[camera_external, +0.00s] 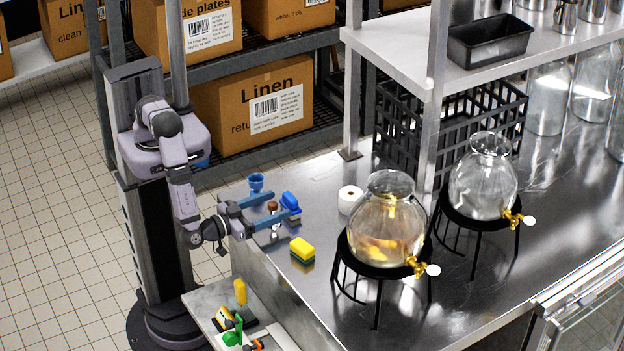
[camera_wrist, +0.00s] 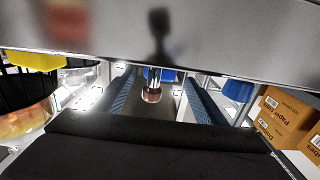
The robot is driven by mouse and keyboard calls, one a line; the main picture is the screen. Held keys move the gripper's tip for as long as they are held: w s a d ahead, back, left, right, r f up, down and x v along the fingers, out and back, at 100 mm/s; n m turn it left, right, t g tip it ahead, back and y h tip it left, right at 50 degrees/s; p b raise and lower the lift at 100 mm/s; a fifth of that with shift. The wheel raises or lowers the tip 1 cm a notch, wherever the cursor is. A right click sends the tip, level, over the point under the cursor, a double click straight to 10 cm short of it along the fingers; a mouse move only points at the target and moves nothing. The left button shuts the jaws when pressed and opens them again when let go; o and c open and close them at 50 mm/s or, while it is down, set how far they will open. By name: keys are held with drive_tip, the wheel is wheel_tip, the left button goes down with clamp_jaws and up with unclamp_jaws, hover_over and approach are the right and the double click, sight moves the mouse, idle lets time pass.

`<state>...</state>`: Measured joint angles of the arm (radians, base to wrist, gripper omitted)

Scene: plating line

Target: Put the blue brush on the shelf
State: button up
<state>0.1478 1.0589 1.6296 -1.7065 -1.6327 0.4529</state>
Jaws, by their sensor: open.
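The blue brush (camera_external: 291,202) lies on the steel counter, just beyond my fingertips in the external view. In the wrist view the brush (camera_wrist: 167,75) shows partly, behind a small brown-and-metal tool (camera_wrist: 152,92). My gripper (camera_external: 283,208) is open and empty, low over the counter edge. Its two blue fingers lie on either side of the brown-and-metal tool; I cannot tell whether they touch it. The fingers also show in the wrist view (camera_wrist: 158,100). A raised metal shelf (camera_external: 388,52) stands over the counter's back; a small low ledge (camera_external: 208,303) stands at lower left.
A blue cup (camera_external: 256,182) stands beyond the fingers and a yellow-green sponge (camera_external: 302,247) lies nearer the camera. A white roll (camera_external: 349,199) and a glass dispenser (camera_external: 386,225) stand to the right. The raised shelf carries a black tray (camera_external: 490,42); the ledge carries several small items.

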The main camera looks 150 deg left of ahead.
drive_tip(key=d+b, duration=0.2)
drive_tip(key=d, duration=0.4)
drive_tip(key=shift+d, duration=0.15)
drive_tip(key=c, duration=0.6)
drive_tip(key=shift+r, duration=0.1)
